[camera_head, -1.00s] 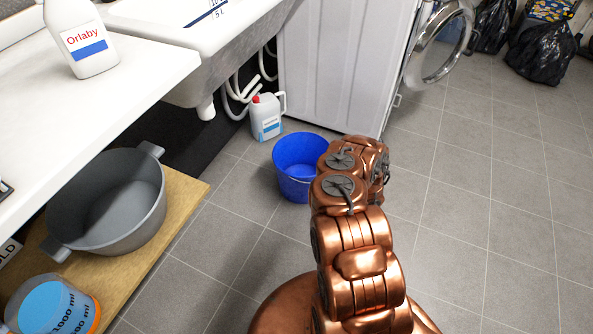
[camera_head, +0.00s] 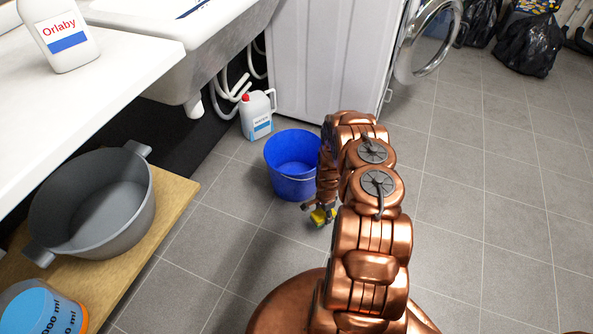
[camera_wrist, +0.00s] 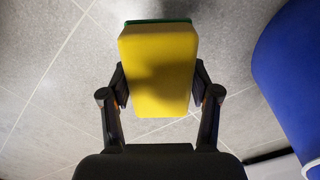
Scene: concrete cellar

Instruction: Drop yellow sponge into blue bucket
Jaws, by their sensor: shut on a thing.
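The yellow sponge (camera_wrist: 158,72) with a green layer at its far edge is held between the two fingers of my gripper (camera_wrist: 160,92) in the wrist view. In the head view the sponge (camera_head: 322,216) shows small below my arm, beside my gripper (camera_head: 318,206), which is partly hidden by the arm. The blue bucket (camera_head: 291,178) stands upright on the floor, just left of and beyond the sponge. Its visible inside looks empty, though its right edge is near my arm. In the wrist view the bucket's wall (camera_wrist: 288,75) is at the right, apart from the sponge.
A white jug (camera_head: 257,115) stands behind the bucket, near pipes under the sink (camera_head: 190,60). A washing machine (camera_head: 325,60) with an open door is behind. A low wooden shelf (camera_head: 165,212) holds a grey pot (camera_head: 95,205).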

